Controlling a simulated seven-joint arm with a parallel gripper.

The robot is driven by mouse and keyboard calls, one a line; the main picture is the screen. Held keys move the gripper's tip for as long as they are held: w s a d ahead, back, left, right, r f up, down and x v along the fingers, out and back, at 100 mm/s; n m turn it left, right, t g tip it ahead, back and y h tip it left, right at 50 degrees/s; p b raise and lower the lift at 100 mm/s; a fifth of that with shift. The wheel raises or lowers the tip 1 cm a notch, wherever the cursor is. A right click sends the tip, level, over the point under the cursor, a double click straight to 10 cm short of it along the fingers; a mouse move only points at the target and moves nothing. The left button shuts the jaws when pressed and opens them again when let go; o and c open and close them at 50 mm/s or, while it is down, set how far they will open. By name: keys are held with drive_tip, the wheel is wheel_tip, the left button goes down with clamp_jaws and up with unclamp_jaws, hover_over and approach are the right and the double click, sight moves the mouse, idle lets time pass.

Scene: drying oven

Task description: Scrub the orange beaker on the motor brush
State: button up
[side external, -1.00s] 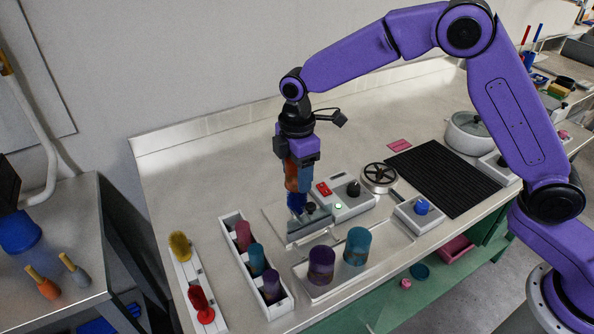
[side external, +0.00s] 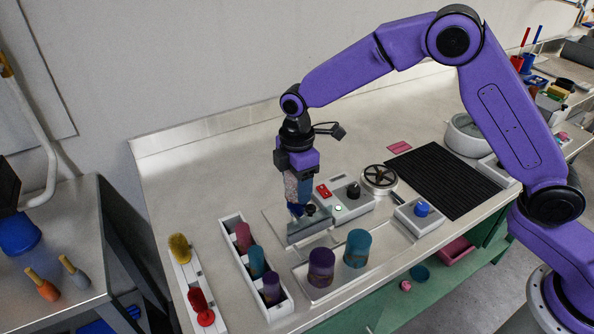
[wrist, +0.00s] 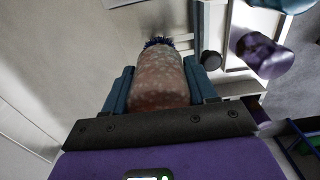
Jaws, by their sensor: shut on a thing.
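My gripper (side external: 299,186) is shut on the orange beaker (side external: 291,188), held upside down over the motor brush. In the wrist view the beaker (wrist: 158,85) sits between the blue fingers and looks dull orange-pink with whitish specks over its wall. Blue bristles of the motor brush (side external: 297,210) show just below the beaker; they also show past its far end in the wrist view (wrist: 157,43). How far the brush reaches inside is hidden. The brush stands in a grey, partly clear-sided basin (side external: 308,230), with a control box (side external: 347,207) beside it.
A white tray with a purple beaker (side external: 321,267) and a teal beaker (side external: 357,248) stands in front. A white rack (side external: 280,309) with several coloured beakers and a brush holder with yellow (side external: 179,247) and red brushes stand left. A black mat (side external: 440,178) lies right.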

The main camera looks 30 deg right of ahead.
drive_tip(key=shift+f, duration=2.25)
drive_tip(key=shift+r, duration=0.15)
drive_tip(key=shift+r, duration=0.5)
idle(1.1)
drive_tip(key=shift+r, duration=3.55)
